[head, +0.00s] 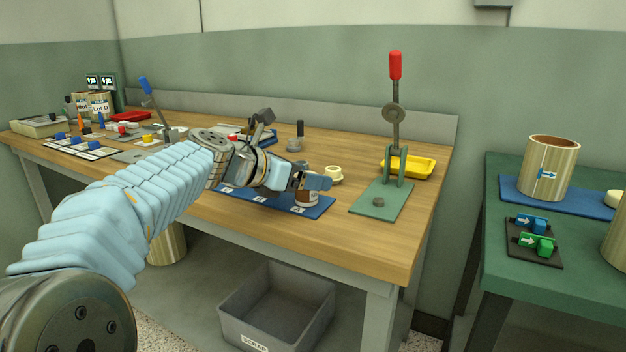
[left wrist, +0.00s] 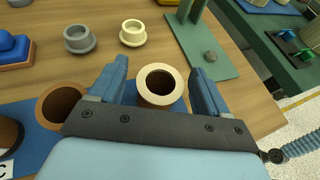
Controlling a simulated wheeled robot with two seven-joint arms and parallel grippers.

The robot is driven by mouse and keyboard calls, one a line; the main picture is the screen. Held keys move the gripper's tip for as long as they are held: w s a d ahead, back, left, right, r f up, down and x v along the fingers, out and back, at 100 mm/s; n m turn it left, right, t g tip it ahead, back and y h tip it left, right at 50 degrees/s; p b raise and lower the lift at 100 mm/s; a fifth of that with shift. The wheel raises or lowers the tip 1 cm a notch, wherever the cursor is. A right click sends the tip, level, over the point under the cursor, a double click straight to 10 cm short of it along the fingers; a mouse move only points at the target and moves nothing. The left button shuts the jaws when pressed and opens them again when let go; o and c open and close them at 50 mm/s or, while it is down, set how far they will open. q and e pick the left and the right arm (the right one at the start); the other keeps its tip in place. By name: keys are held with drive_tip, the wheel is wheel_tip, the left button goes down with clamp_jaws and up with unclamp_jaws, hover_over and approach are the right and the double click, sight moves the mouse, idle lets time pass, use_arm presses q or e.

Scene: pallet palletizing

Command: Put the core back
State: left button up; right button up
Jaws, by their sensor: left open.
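My left gripper (head: 312,181) is open above the front edge of the workbench. In the left wrist view its two blue fingers (left wrist: 157,75) stand either side of a short hollow core with a cream rim (left wrist: 144,86) and a dark brown inside. This core stands upright on a blue mat (left wrist: 108,142). In the head view a brown and white core (head: 306,199) shows just under the fingers, partly hidden by them. A brown-rimmed core (left wrist: 43,106) stands left of the gripper, and another shows partly at the left edge beside a label C. My right gripper is not in view.
A cream flanged ring (left wrist: 132,33) and a grey one (left wrist: 80,38) stand behind the mat. A green-based press with a red handle (head: 395,66) and a yellow tray (head: 420,168) are to the right. A grey scrap bin (head: 276,310) is below the bench.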

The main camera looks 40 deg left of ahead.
use_arm(q)
drive_tip(key=v, duration=1)
drive_tip(key=shift+f, duration=0.1)
